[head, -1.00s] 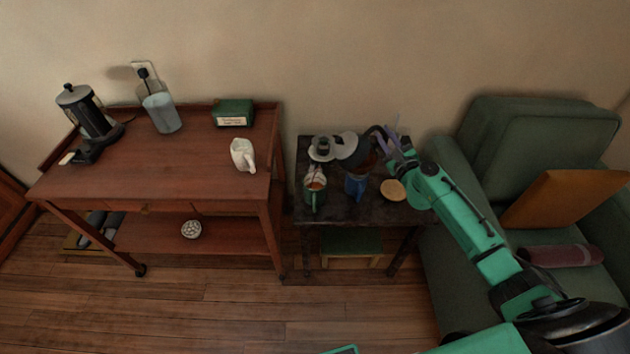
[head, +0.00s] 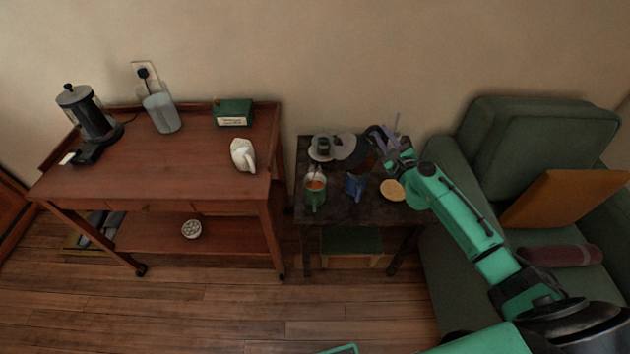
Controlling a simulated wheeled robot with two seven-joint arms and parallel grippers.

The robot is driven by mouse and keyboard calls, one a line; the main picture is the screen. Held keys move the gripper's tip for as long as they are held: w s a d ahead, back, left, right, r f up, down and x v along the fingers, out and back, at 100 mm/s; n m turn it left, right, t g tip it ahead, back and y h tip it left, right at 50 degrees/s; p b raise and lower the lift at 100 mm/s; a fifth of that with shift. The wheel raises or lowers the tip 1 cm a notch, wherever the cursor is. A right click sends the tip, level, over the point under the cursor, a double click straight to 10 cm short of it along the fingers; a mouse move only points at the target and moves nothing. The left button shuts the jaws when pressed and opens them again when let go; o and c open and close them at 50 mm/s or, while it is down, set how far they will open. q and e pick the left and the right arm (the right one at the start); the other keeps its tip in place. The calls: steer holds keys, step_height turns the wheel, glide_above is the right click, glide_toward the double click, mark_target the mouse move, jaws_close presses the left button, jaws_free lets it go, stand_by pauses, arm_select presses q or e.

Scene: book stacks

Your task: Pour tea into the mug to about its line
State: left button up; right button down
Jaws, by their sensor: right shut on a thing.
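My right gripper (head: 396,160) is shut on the handle of a dark glass teapot (head: 364,160) above the small dark table. The teapot is tilted to the left, with its grey lid (head: 345,143) toward the upper left. I cannot make out a stream of tea or a line on either mug. My left gripper is out of view.
A round tan disc (head: 392,190) lies on the dark table (head: 338,212), right of the mugs. A pale round object (head: 321,147) is behind them. A wooden cart (head: 170,175) with a white jug (head: 243,155) stands left; a green armchair (head: 535,130) stands right.

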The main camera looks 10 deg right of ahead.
steer(key=shift+r+n, duration=0.1)
steer(key=shift+n, duration=0.3)
stand_by(0.5)
steer(key=shift+d+f+m+b, duration=0.9)
steer(key=shift+d+f+b, duration=0.15)
steer(key=shift+f+b, duration=0.1)
steer(key=d+f+m+b, duration=0.5)
steer(key=d+m, duration=0.2)
steer(key=d, duration=0.1)
steer(key=shift+m, duration=0.4)
steer(key=r+p, duration=0.4)
steer(key=p, duration=0.1)
steer(key=shift+w+a+r, duration=0.2)
steer(key=shift+r, duration=0.15)
